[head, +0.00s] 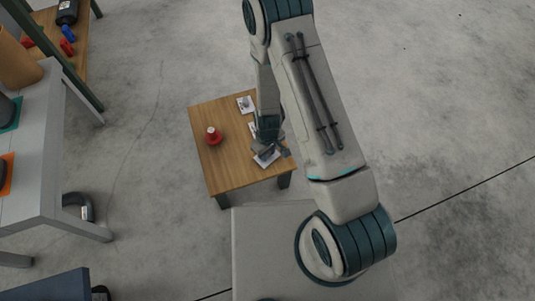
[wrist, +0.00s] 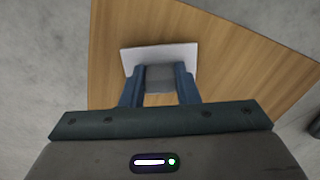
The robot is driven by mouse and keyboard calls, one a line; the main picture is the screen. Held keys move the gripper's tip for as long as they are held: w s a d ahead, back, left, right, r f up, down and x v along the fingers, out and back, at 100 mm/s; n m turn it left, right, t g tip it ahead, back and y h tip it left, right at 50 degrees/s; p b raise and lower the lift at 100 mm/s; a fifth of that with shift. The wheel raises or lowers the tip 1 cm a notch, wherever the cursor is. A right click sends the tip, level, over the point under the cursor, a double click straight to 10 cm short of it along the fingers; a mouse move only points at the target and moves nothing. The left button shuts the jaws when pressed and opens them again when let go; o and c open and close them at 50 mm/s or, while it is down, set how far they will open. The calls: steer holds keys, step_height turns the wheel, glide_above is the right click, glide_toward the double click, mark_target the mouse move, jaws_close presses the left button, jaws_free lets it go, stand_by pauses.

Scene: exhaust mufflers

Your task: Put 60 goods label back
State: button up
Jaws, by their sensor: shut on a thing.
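A white card, a goods label (wrist: 160,54), shows in the wrist view over the wooden table, with a grey block-like part (wrist: 160,78) at its near side. My gripper (wrist: 160,70) has its two blue fingers on either side of that grey part and is shut on the label. In the head view my gripper (head: 268,148) is over the right front part of the small table, at the held label (head: 266,159). Two other cards show there, one at the back (head: 245,104) and one partly hidden by my arm (head: 252,129). I cannot read any number.
A red object (head: 212,136) stands on the left of the wooden table (head: 228,177). A grey table (head: 38,170) stands at the left, with a shelf (head: 75,38) behind it. The floor between them is mostly clear.

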steer(key=shift+f, duration=0.3)
steer(key=o, duration=0.9)
steer(key=shift+o, duration=0.2)
steer(key=d+r+m+p, duration=0.2)
steer(key=r+p, duration=0.1)
steer(key=r, duration=1.2)
steer(key=d+r+m+p, duration=0.1)
steer(key=d+r+p, duration=0.15)
steer(key=r, duration=1.15)
steer(key=s+d+r+m+t, duration=0.1)
steer(key=s+d+r+m, duration=0.3)
steer(key=s+r, duration=0.7)
step_height(320, 180, up, 3)
steer(key=d, duration=0.2)
steer(key=shift+s+d, duration=0.35)
steer(key=shift+s, duration=0.05)
steer(key=shift+f, duration=0.1)
